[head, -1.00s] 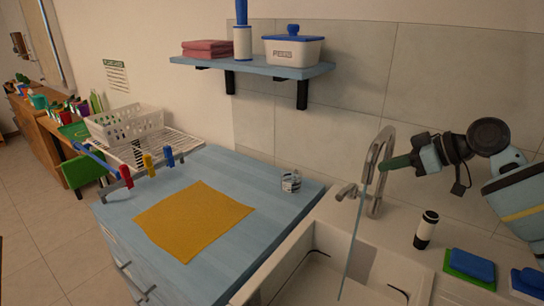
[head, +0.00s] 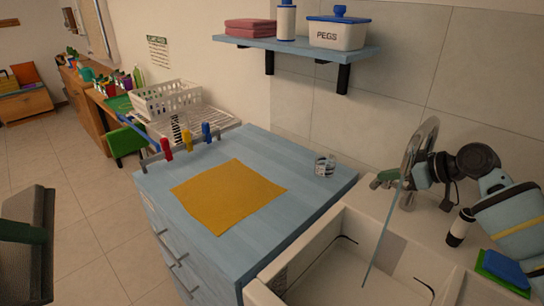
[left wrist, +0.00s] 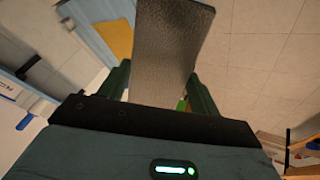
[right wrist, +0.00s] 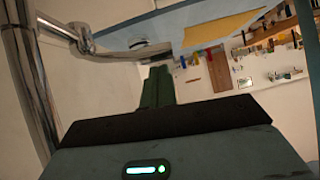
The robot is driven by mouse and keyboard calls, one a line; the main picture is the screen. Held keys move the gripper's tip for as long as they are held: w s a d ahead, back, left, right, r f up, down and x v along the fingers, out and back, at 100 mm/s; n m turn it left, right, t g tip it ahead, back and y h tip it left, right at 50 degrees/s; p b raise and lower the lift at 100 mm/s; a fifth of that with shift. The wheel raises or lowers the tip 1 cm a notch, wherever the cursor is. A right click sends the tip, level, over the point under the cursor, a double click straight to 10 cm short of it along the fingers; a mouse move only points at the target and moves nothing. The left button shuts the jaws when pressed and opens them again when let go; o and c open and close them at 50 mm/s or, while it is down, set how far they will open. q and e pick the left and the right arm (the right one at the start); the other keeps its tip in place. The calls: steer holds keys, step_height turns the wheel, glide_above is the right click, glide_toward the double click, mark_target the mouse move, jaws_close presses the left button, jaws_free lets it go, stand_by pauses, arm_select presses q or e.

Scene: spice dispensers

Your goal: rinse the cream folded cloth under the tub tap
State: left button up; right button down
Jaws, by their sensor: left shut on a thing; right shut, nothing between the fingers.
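The folded cloth (left wrist: 172,45) looks like a flat, textured grey-brown slab. My left gripper (left wrist: 158,85) is shut on one end of it. In the head view the cloth (head: 30,205) is at the far left edge, partly cut off, well away from the tub (head: 385,225). The chrome tap (head: 415,165) stands behind the tub at the right, and a thin bluish stream of water (head: 381,245) runs from it into the tub. My right gripper (head: 383,180) is shut and empty beside the tap; in the right wrist view its closed fingers (right wrist: 158,85) are right of the tap (right wrist: 30,85).
A blue counter (head: 300,200) left of the tub carries a mustard cloth (head: 228,195), several coloured pegs (head: 186,138) and a small tin (head: 325,165). Open floor (head: 95,240) lies at left.

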arm_select(q)
steer(key=shift+s, duration=0.1)
arm_select(e)
steer(key=shift+s+a+f+n+h, duration=0.15)
steer(key=shift+f+n, duration=0.05)
steer(key=shift+f, duration=0.3)
steer(key=shift+s+a+f+n+h, duration=0.15)
steer(key=shift+f+n, duration=0.05)
steer(key=shift+f, duration=0.3)
arm_select(q)
steer(key=shift+f, duration=0.1)
arm_select(e)
steer(key=shift+f, duration=0.2)
steer(key=shift+s, duration=0.15)
steer(key=shift+s+d+r, duration=0.15)
steer(key=shift+d, duration=0.1)
arm_select(q)
steer(key=shift+w+f+b, duration=0.2)
steer(key=shift+f+b, duration=0.2)
steer(key=shift+f, duration=0.35)
arm_select(e)
steer(key=v, duration=1.2)
steer(key=shift+a+r+t, duration=0.2)
steer(key=shift+r+t, duration=0.1)
steer(key=shift+t, duration=0.1)
steer(key=shift+f, duration=0.1)
